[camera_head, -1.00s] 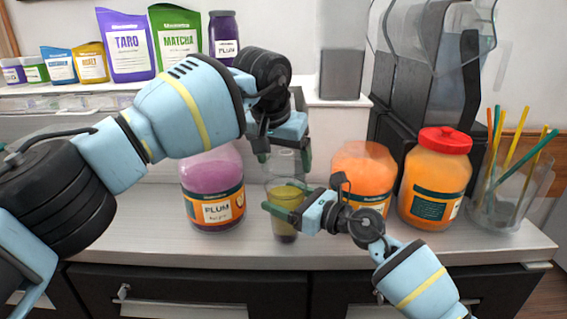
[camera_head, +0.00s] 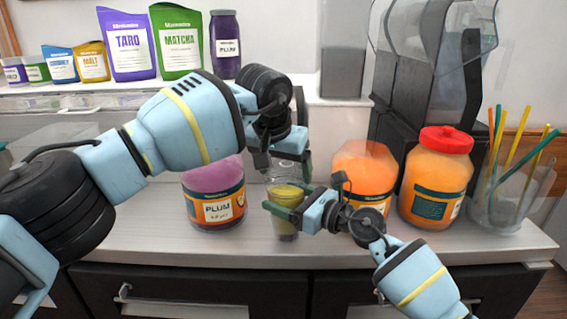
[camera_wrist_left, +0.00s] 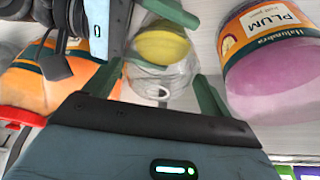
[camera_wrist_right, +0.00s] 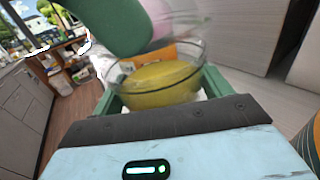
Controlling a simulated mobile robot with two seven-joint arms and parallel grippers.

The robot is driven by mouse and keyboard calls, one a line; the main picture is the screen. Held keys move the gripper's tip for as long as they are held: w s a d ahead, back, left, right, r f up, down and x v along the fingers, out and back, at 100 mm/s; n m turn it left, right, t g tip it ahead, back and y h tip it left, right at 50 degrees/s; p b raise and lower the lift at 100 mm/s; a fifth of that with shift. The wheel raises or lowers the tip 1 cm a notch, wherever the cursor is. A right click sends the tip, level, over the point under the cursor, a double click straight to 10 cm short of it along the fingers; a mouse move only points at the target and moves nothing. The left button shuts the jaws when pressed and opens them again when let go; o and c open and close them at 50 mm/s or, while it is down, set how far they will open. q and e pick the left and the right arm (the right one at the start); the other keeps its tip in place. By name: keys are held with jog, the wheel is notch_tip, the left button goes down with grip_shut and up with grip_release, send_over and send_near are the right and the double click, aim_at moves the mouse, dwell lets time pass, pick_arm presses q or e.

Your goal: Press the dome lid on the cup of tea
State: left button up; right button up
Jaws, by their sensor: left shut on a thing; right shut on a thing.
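The clear cup of yellow-green tea (camera_head: 288,194) stands upright on the counter. My right gripper (camera_head: 287,211) is shut around its side; the right wrist view shows the cup (camera_wrist_right: 160,85) between the green fingers. My left gripper (camera_head: 287,166) is above the cup, shut on the clear dome lid (camera_wrist_left: 160,83). The lid is over the cup's mouth, with the tea (camera_wrist_left: 162,46) showing beside and through it. It is faint in the head view, and I cannot tell whether its edge touches the cup's rim.
A plum jar (camera_head: 213,200) stands close left of the cup. Bare counter (camera_head: 150,210) lies left of the plum jar.

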pick_arm(q)
jog(key=shift+f, duration=0.85)
dwell(0.5)
jog(key=o, duration=0.8)
jog(key=v, duration=1.2)
pick_arm(e)
jog(key=o, duration=1.4)
